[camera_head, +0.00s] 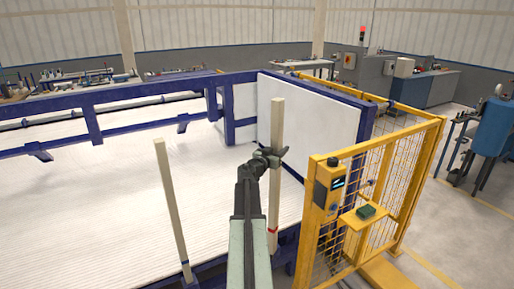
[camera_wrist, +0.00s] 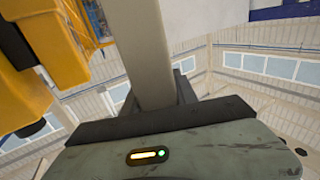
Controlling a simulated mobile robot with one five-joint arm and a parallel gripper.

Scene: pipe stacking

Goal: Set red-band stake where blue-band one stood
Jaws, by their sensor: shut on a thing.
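The red-band stake (camera_head: 276,125) is a tall pale post, upright, with a red band near its lower end. My gripper (camera_head: 272,157) is shut on it at about mid-height. In the wrist view the stake (camera_wrist: 147,45) rises from the dark jaws. The blue-band stake (camera_head: 171,205) is a similar pale post at the left, leaning slightly in the picture, with a blue band near its foot. It stands at the near edge of the white ribbed bed, apart from my gripper. I cannot tell whether the red-band stake's lower end is seated or free.
The white ribbed bed (camera_head: 90,215) has a dark blue frame (camera_head: 130,92) and a white end panel (camera_head: 312,115) behind the red-band stake. A yellow mesh fence (camera_head: 405,170) with a control box (camera_head: 328,185) stands close on the right. The bed's surface is clear.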

